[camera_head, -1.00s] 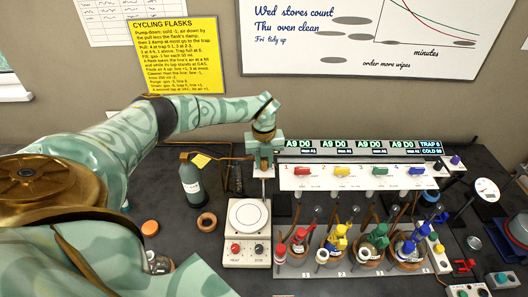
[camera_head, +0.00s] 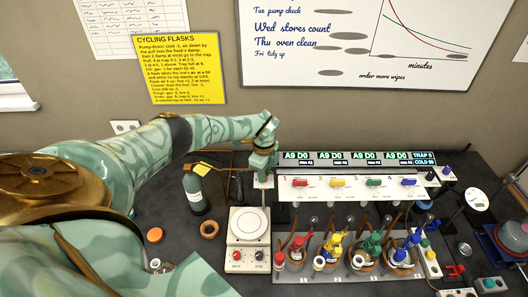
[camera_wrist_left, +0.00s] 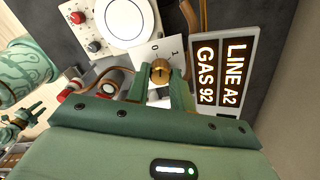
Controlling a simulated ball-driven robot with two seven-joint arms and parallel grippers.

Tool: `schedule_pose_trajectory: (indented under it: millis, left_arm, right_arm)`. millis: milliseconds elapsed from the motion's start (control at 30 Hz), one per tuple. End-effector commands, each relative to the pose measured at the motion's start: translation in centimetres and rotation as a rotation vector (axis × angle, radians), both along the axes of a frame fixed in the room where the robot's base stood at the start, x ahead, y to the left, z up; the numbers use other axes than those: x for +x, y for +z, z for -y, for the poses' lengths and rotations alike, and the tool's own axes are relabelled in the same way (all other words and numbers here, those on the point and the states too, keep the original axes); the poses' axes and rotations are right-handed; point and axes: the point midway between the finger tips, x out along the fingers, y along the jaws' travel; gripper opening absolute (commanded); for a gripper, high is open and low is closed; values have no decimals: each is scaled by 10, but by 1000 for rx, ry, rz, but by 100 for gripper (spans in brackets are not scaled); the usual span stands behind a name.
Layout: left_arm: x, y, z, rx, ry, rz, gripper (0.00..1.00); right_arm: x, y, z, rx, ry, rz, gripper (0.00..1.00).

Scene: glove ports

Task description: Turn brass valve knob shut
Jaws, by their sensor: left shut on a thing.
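The brass valve knob (camera_wrist_left: 160,71) shows between the two green fingers of my left gripper in the left wrist view. It stands by a white plate (camera_wrist_left: 150,52) with the marks 0 and 1. My left gripper (camera_wrist_left: 160,86) is shut on the knob, one finger on each side. In the head view my left gripper (camera_head: 263,172) points down at the left end of the white valve panel (camera_head: 330,194) and hides the knob there. My right gripper is in neither view.
A hotplate (camera_head: 248,252) stands just in front of the gripper. A grey-green bottle (camera_head: 194,193) is to its left. Coloured flask taps (camera_head: 333,245) crowd the front of the panel. A display reading LINE A2, GAS 92 (camera_wrist_left: 222,72) is beside the knob.

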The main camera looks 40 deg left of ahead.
Motion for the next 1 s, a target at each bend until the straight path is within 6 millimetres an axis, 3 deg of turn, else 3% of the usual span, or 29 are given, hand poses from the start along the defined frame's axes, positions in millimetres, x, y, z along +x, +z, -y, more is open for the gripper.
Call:
schedule_pose_trajectory:
  millis: [400,1000]
  left_arm:
    - [2,3,-1,1,246,6,0]
    - [2,2,-2,2,305,6,0]
  right_arm:
    - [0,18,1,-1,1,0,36]
    - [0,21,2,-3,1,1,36]
